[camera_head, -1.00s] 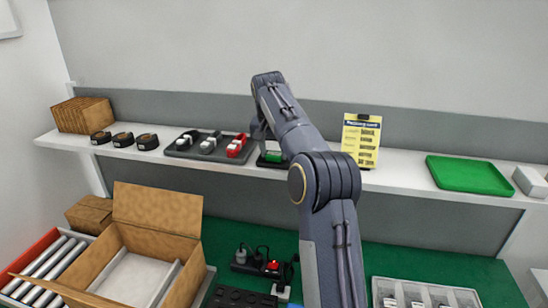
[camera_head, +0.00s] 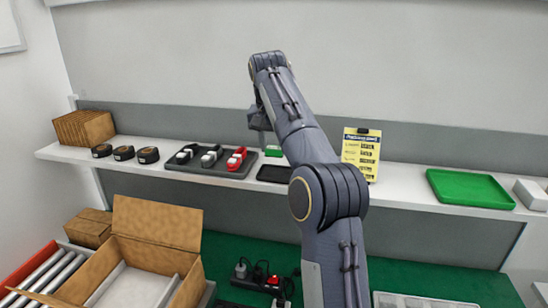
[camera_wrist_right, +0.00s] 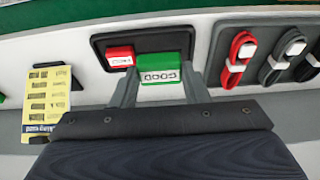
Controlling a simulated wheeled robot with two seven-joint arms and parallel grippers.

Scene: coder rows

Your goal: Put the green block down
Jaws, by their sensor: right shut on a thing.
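The green block (camera_wrist_right: 165,68) is held between the two fingers of my right gripper (camera_wrist_right: 160,88) in the right wrist view. A pale label with dark marks shows on it. In the head view, the green block (camera_head: 274,151) hangs below my right gripper (camera_head: 262,128), a little above the shelf. Behind it in the wrist view is a black tray (camera_wrist_right: 193,45) with a red block (camera_wrist_right: 119,56) in it. In the head view the black tray (camera_head: 272,174) lies on the shelf, partly hidden by my right arm. My left gripper is out of view.
A yellow card (camera_head: 361,153) stands right of the tray. Another dark tray (camera_head: 212,172) with coiled cables lies to the left. A green tray (camera_head: 469,188) lies far right. An open carton (camera_head: 155,222) stands below.

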